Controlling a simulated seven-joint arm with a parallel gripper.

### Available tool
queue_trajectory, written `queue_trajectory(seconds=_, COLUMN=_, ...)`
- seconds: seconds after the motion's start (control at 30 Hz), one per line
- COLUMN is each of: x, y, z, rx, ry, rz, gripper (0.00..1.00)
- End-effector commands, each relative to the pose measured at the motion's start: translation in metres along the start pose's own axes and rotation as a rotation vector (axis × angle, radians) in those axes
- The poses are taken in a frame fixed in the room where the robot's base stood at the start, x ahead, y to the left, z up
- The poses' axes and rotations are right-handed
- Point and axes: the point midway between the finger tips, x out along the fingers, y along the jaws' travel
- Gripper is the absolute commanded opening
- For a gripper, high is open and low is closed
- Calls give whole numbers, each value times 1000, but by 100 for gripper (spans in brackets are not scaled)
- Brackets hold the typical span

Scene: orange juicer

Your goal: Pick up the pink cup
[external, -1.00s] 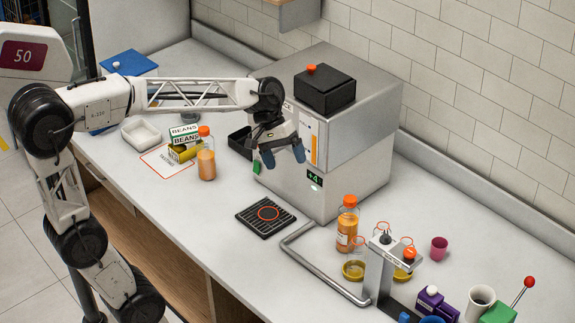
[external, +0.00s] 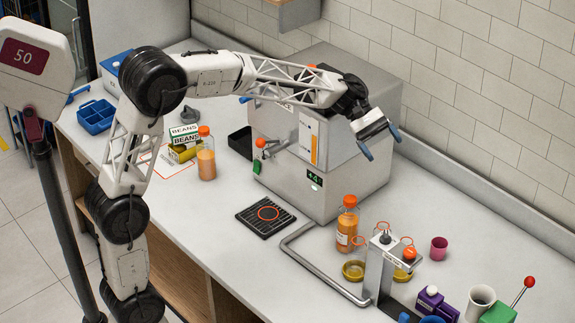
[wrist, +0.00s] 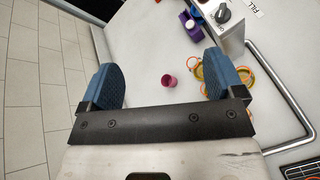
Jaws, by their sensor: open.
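The pink cup (external: 439,248) stands upright on the grey counter, to the right of the dispenser stand. It also shows in the wrist view (wrist: 168,80), small and far off, between my two blue fingers. My gripper (external: 381,143) is open and empty, raised in front of the right part of the steel juicer (external: 345,172). It is well above the counter and apart from the cup, up and to the left of it in the external view.
A dispenser stand (external: 378,268) and an orange-capped bottle (external: 347,222) are left of the cup. A white mug (external: 480,300), a purple box (external: 429,297) and a green block with a red-knobbed lever (external: 499,314) are at the front right.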

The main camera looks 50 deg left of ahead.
Motion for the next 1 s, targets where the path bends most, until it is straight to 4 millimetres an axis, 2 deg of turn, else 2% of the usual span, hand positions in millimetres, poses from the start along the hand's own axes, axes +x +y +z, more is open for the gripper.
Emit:
queue_trajectory(seconds=0.5, x=54, y=104, z=-62, rx=-262, ry=-279, rz=115, gripper=88)
queue_trajectory(seconds=0.7, x=66, y=127, z=-79, rx=-321, ry=-349, rz=139, gripper=88)
queue_trajectory(seconds=1.0, x=81, y=150, z=-99, rx=-387, ry=-427, rz=161, gripper=88)
